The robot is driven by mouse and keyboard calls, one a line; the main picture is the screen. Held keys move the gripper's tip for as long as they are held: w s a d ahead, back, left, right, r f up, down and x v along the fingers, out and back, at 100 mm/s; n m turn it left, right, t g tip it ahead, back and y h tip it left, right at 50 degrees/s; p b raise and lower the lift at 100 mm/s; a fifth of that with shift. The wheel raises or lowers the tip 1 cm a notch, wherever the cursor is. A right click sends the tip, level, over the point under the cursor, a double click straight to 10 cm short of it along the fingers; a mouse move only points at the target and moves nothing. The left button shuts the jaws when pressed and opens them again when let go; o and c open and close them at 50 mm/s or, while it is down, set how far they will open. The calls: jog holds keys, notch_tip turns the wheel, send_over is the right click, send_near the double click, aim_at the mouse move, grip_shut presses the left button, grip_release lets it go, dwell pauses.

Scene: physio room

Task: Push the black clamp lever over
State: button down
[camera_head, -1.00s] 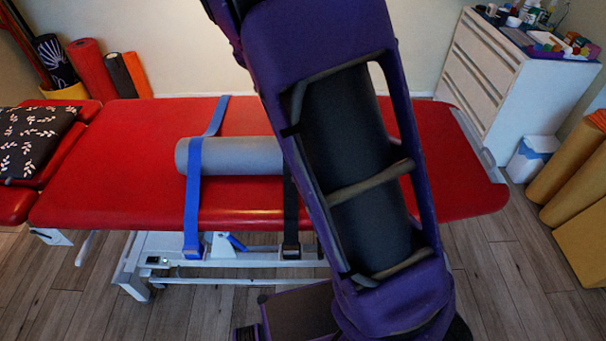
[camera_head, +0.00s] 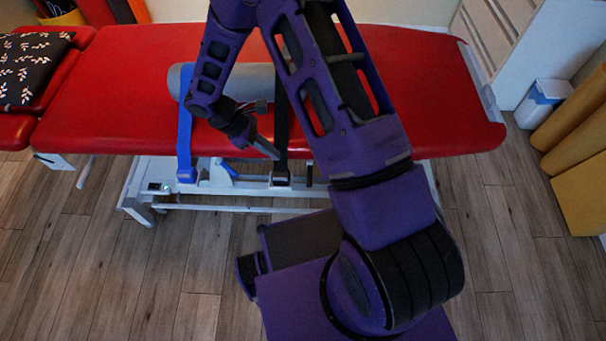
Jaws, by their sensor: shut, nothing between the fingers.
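A black strap (camera_head: 282,120) runs down over the front edge of the red treatment table to a clamp (camera_head: 280,180) on the white frame. A small dark upright piece, seemingly the black clamp lever (camera_head: 309,173), stands just right of that clamp. My gripper (camera_head: 274,153) is shut and empty, pointing down to the right. Its tips appear in front of the black strap, a little above the clamp and left of the lever. I cannot tell whether they touch the strap. My arm hides part of the table and the roll.
A blue strap (camera_head: 185,130) runs down to its own clamp (camera_head: 187,174), with a blue lever (camera_head: 229,169) beside it. Both straps cross a grey roll (camera_head: 262,82) on the red table (camera_head: 105,95). A patterned dark cushion (camera_head: 30,68) lies at left.

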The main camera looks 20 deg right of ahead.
aim_at(308, 180)
jog(key=shift+f, duration=0.1)
jog(key=x, duration=1.4)
jog(key=shift+b, duration=0.3)
